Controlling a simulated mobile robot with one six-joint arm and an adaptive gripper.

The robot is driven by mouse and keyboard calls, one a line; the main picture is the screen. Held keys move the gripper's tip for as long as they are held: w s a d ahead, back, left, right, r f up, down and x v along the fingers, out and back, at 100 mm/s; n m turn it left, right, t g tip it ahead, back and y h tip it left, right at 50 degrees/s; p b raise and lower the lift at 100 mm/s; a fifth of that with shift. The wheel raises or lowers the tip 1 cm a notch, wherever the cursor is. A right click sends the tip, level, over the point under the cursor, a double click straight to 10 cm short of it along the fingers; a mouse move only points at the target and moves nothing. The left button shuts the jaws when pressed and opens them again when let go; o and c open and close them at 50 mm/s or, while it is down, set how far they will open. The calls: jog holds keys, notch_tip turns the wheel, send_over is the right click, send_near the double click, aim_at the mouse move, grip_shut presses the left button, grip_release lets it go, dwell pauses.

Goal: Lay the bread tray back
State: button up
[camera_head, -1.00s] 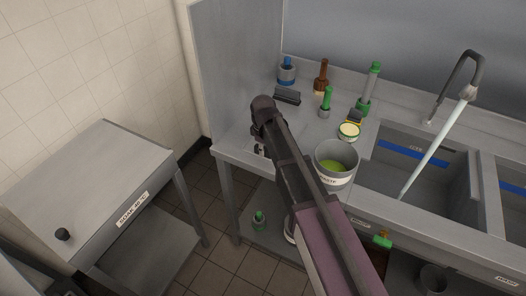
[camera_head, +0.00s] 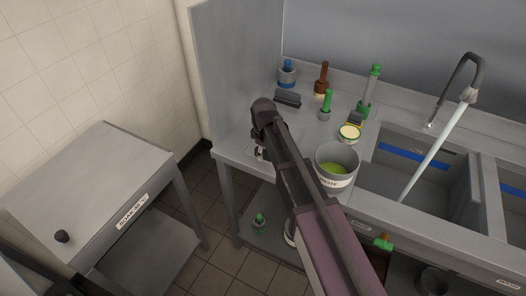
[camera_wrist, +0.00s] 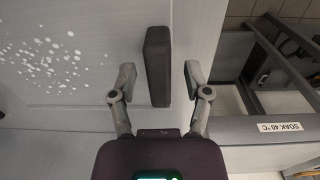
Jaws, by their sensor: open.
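I cannot make out a bread tray in either view. My gripper (camera_head: 260,153) is low over the left end of the steel counter, mostly hidden behind my own arm in the head view. In the wrist view my gripper (camera_wrist: 160,74) is open, with a dark, long block (camera_wrist: 157,66) between its fingers. Gaps show on both sides, so it is not clamped. A dark block (camera_head: 287,97) also lies on the counter behind my wrist in the head view; I cannot tell if it is the same one.
White flecks (camera_wrist: 52,52) mark the steel surface. A grey bucket (camera_head: 337,164) with green contents stands right of my arm, near the sink (camera_head: 425,180). Several bottles and brushes stand behind. A separate steel unit (camera_head: 90,185) labelled SOAK is at left, across a floor gap.

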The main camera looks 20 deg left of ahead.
jog(key=shift+r, duration=0.2)
notch_tip(320, 180, up, 12)
jog(key=p, duration=1.2)
jog(key=shift+s, duration=0.2)
dwell(0.7)
jog(key=w+d+m, duration=0.1)
jog(key=d+m, duration=0.7)
jog(key=d, duration=1.5)
jog(key=s+d+m, duration=0.3)
jog(key=d+m, duration=0.1)
jog(key=d, duration=0.6)
jog(key=s+d+m, duration=0.3)
jog(key=d+m, duration=0.2)
jog(key=d, duration=0.5)
jog(key=shift+s+d, duration=0.4)
